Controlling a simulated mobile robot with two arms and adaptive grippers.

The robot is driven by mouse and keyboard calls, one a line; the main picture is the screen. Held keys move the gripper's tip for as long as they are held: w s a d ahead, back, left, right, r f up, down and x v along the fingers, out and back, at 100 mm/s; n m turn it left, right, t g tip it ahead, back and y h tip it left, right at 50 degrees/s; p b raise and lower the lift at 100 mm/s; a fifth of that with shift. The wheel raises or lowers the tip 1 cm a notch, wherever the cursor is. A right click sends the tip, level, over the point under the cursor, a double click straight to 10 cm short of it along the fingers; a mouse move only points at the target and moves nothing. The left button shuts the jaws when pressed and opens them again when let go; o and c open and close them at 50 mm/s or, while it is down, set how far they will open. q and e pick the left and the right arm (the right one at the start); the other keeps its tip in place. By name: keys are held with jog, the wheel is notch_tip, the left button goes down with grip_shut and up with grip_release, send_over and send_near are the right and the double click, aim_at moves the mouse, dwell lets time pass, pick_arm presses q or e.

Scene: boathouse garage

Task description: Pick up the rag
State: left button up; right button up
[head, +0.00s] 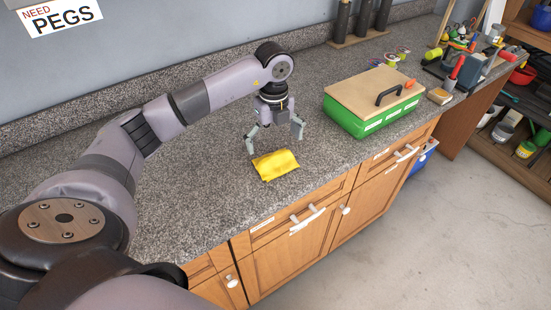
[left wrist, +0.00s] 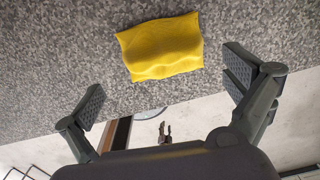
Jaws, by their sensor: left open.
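The rag (head: 276,165) is a folded yellow cloth lying on the grey speckled countertop near its front edge. My left gripper (head: 273,143) is above the counter, just behind and above the rag, with its fingers spread and empty. In the left wrist view the rag (left wrist: 160,47) lies in the upper middle, beyond and between the two fingertips (left wrist: 165,85), touching neither. My right gripper is in neither view.
A green box (head: 372,104) with a wooden lid and black handle stands on the counter to the right. Tools and small items (head: 462,55) crowd the far right end. The counter (head: 200,190) around the rag is clear. Wooden drawers (head: 290,240) are below the front edge.

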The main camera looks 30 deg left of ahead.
aim_at(275, 154)
pick_arm(q)
jog(key=shift+f, duration=0.5)
jog(key=f+p, duration=0.2)
jog(key=f, duration=0.2)
jog(key=shift+d+f, duration=0.2)
jog(key=shift+f, duration=0.2)
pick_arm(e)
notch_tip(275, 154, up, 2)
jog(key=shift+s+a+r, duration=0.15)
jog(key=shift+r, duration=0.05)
pick_arm(q)
jog(key=shift+c, duration=0.5)
jog(key=c, duration=1)
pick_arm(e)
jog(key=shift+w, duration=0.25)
pick_arm(q)
jog(key=shift+r, duration=0.15)
